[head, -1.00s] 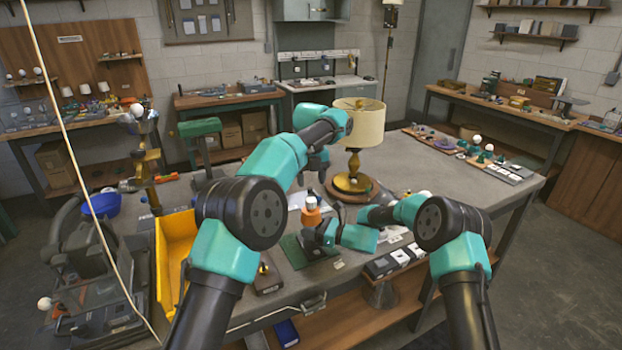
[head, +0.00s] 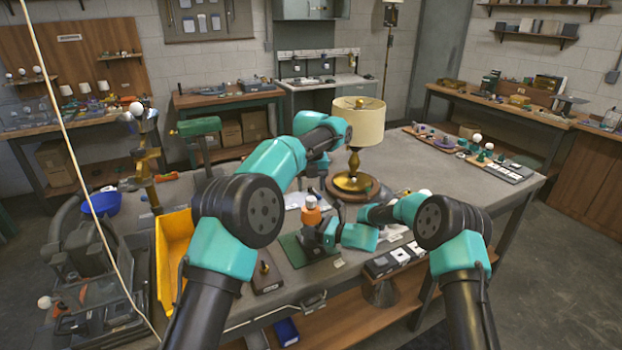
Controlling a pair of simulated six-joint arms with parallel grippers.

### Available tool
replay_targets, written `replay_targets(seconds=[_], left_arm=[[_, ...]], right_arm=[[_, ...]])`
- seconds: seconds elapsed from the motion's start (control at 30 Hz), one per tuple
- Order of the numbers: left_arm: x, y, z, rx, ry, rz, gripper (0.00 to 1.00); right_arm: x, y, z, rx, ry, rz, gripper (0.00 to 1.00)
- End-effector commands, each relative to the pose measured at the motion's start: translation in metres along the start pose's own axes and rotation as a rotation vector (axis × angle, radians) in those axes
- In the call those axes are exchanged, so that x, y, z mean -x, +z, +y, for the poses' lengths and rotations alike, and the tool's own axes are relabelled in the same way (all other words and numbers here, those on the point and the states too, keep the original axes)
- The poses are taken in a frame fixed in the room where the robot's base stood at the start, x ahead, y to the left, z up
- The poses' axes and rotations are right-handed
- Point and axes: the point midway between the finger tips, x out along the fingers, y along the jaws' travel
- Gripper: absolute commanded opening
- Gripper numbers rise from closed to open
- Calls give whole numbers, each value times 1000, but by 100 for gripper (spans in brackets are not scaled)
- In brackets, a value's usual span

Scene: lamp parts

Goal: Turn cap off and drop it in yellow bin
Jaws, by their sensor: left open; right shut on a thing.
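A small orange bottle (head: 312,217) with a pale cap (head: 311,201) stands upright near the green mat (head: 291,250) on the grey bench. My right gripper (head: 313,236) is shut on the lower part of the bottle and hides some of it. My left gripper (head: 319,186) is open just above the cap; whether it touches the cap is too small to tell. The yellow bin (head: 176,247) stands at the bench's left, partly hidden behind my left arm.
A lamp with a cream shade (head: 357,122) and brass base stands just behind the bottle, close to my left gripper. Dark boxes (head: 380,265) lie along the front edge to the right.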

Motion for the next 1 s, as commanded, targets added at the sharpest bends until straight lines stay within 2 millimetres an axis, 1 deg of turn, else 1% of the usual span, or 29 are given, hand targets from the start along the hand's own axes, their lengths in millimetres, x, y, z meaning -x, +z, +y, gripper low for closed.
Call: replay_targets(seconds=[0.03, 0.2, 0.37, 0.5, 0.77, 1.0], left_arm=[[-8, 0, 0, 0, 2, 3, 56], [-32, -1, 1, 1, 1, 3, 56], [-49, 0, 1, 2, 0, 1, 56], [-54, 0, 1, 2, 0, 0, 56], [-55, 0, 0, 2, 0, 0, 56], [-55, 0, 0, 2, 0, 0, 33]], right_arm=[[0, 0, 0, 0, 0, 0, 0], [0, 0, 0, 0, 0, 0, 0], [0, 0, 0, 0, 0, 0, 0], [0, 0, 0, 0, 0, 0, 0], [0, 0, 0, 0, 0, 0, 0], [0, 0, 0, 0, 0, 0, 0]])
